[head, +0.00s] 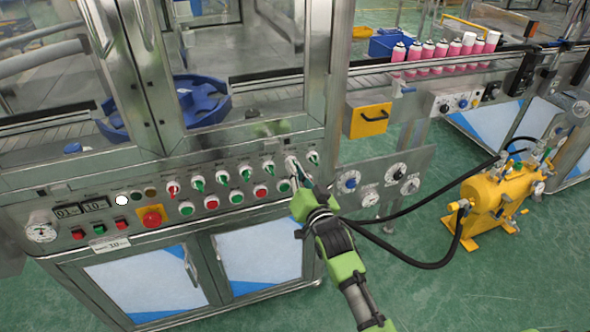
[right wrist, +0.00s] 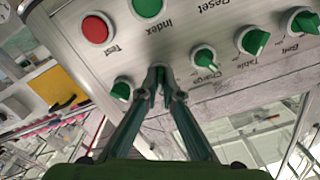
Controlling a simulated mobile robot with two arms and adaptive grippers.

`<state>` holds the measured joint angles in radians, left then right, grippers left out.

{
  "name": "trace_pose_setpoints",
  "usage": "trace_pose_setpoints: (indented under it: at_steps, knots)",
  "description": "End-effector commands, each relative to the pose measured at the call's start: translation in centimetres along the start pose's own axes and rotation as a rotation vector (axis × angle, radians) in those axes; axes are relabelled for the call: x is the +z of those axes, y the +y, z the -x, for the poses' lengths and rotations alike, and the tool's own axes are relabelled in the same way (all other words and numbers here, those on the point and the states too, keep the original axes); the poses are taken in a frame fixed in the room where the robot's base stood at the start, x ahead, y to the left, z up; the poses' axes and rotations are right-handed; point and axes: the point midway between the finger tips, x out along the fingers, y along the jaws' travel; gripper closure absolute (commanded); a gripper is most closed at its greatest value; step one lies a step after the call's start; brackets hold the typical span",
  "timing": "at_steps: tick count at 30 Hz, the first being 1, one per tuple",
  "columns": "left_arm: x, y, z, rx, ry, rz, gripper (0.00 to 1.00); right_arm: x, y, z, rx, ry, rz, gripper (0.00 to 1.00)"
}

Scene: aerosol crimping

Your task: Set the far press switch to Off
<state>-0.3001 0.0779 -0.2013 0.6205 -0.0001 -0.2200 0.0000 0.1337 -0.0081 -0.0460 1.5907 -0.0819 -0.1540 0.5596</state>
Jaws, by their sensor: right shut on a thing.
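The control panel (head: 225,185) on the machine's front carries an upper row of small rotary switches, most with green knobs. My right gripper (head: 298,173) is at the right end of this row, on the second switch from the right. In the right wrist view, its fingertips (right wrist: 161,74) are shut on that switch's knob, which they largely hide. The knob's setting and label cannot be read. The end switch (head: 314,157) stands free beside it, and the Charge switch (right wrist: 204,57) is on the other side. My left gripper is not in view.
Green and red push buttons (head: 260,190) lie just below the switches. A red emergency button (head: 152,217) is farther left. Dials (head: 350,182), black hoses (head: 430,264) and a yellow pump (head: 500,200) stand to the right. Pink cans (head: 414,50) line the conveyor.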

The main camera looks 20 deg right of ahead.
Motion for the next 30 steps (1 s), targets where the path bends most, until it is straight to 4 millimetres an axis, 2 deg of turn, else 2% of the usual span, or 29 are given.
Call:
trace_pose_setpoints:
  at_steps: [8,15,30]
  knots:
    - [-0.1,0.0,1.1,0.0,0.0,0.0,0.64,-0.1,-0.1,0.0,0.0,-0.002,0.176,1.0]
    - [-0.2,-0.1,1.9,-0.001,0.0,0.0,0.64,-0.1,0.0,0.0,0.0,-0.002,0.4,1.0]
    - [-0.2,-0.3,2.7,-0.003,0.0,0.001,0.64,0.0,0.0,0.0,0.0,-0.001,0.83,1.0]
